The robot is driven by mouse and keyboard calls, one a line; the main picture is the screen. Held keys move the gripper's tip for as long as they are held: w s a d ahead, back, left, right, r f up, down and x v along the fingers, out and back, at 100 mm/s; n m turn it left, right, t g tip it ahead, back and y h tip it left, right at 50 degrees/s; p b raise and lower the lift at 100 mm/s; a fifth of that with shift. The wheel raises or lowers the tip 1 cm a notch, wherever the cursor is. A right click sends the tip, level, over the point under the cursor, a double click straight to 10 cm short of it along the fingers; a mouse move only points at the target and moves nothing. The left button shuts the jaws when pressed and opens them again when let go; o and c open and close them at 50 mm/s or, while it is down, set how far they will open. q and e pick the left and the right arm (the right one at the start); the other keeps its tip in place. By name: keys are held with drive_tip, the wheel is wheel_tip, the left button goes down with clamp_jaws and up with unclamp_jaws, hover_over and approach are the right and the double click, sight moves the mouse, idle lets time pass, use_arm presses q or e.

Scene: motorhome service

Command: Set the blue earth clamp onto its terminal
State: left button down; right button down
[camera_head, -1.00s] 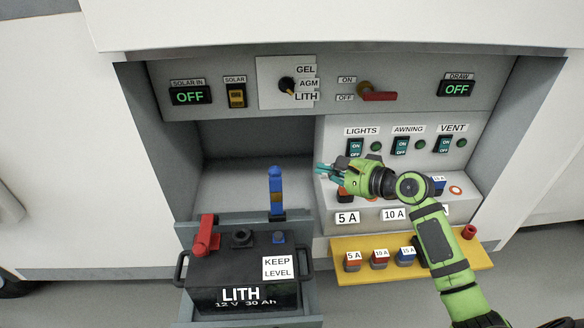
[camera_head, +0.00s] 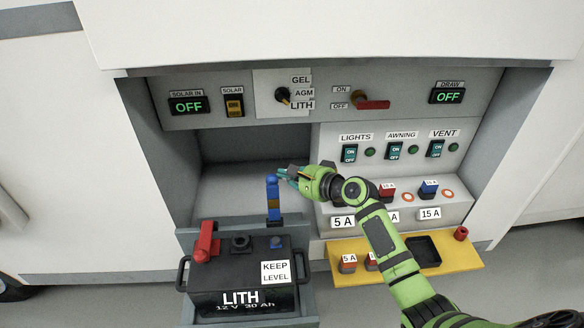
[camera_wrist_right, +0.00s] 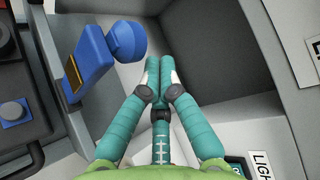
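The blue earth clamp (camera_head: 273,192) stands upright at the back edge of the battery drawer, with a yellow-brown band on it. In the right wrist view the clamp (camera_wrist_right: 100,58) lies left of my fingers. The blue terminal (camera_head: 276,242) is on top of the black battery (camera_head: 225,268), at its right; it is bare and also shows in the right wrist view (camera_wrist_right: 14,107). My right gripper (camera_head: 284,173) is beside the top of the clamp, on its right. Its teal fingers (camera_wrist_right: 162,72) are together at the tips with nothing between them. My left gripper is out of view.
A red clamp (camera_head: 205,243) sits at the battery's left. The fuse panel (camera_head: 455,211) and yellow shelf (camera_head: 465,257) are to the right, partly behind my right arm. The switch panel (camera_head: 210,85) overhangs the recess. The recess behind the clamp is open.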

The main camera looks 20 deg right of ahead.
drive_tip(key=shift+a, duration=0.1)
drive_tip(key=shift+s, duration=0.1)
idle(0.3)
drive_tip(key=shift+s+a+r+t+b, duration=0.1)
drive_tip(key=shift+s+t+b, duration=0.3)
drive_tip(key=shift+b, duration=0.25)
drive_tip(key=shift+n, duration=0.3)
